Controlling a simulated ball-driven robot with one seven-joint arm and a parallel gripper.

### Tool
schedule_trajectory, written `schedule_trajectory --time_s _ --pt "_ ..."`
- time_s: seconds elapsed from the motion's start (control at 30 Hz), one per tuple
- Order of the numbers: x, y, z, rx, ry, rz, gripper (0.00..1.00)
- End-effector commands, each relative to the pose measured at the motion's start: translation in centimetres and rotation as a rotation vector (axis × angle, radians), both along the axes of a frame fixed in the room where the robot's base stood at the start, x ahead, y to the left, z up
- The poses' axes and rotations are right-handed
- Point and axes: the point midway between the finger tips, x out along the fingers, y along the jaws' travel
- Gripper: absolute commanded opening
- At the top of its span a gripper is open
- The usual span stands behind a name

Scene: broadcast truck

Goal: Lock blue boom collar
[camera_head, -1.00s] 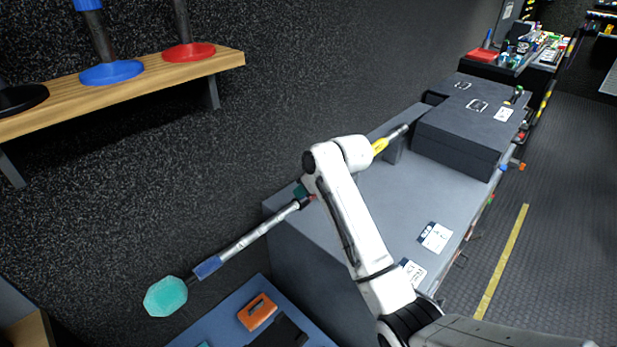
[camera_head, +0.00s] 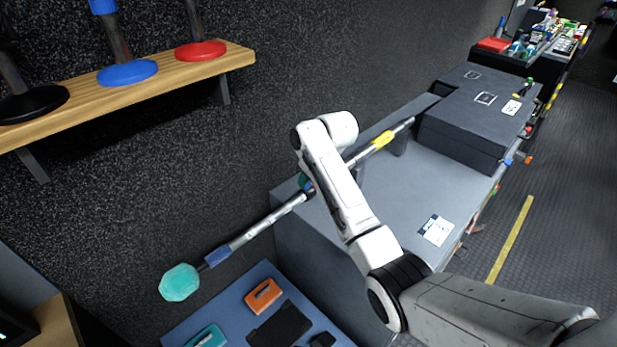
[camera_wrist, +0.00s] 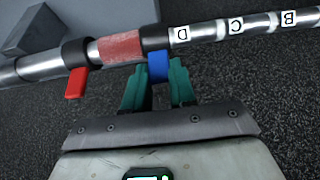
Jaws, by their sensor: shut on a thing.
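The boom is a silver pole that runs diagonally across the head view (camera_head: 270,220), with a turquoise foam head (camera_head: 180,282) at its lower left end. In the wrist view the boom (camera_wrist: 30,68) crosses the top, with letters D, C and B on its right part. The blue collar's lever (camera_wrist: 158,66) hangs below the pole, between the green fingertips of my gripper (camera_wrist: 159,80). My gripper is shut on this lever. A red collar lever (camera_wrist: 76,83) sticks down to the left, apart from my fingers. In the head view my arm hides most of the gripper.
The boom lies over a grey counter (camera_head: 400,195) with dark cases (camera_head: 465,125) at its back. A blue mat (camera_head: 232,308) with an orange item (camera_head: 263,296) lies below. A wooden shelf (camera_head: 180,85) holds blue, red and black round-based stands.

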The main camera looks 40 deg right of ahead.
Motion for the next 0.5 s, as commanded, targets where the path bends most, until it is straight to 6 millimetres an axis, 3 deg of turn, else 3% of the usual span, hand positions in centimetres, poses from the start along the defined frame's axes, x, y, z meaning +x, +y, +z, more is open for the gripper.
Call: schedule_trajectory --time_s 0.27,0.5 --pt "0.02 0.06 -0.03 0.001 0.0 0.001 0.5" --pt "0.0 0.04 0.03 0.0 -0.001 0.001 0.51"
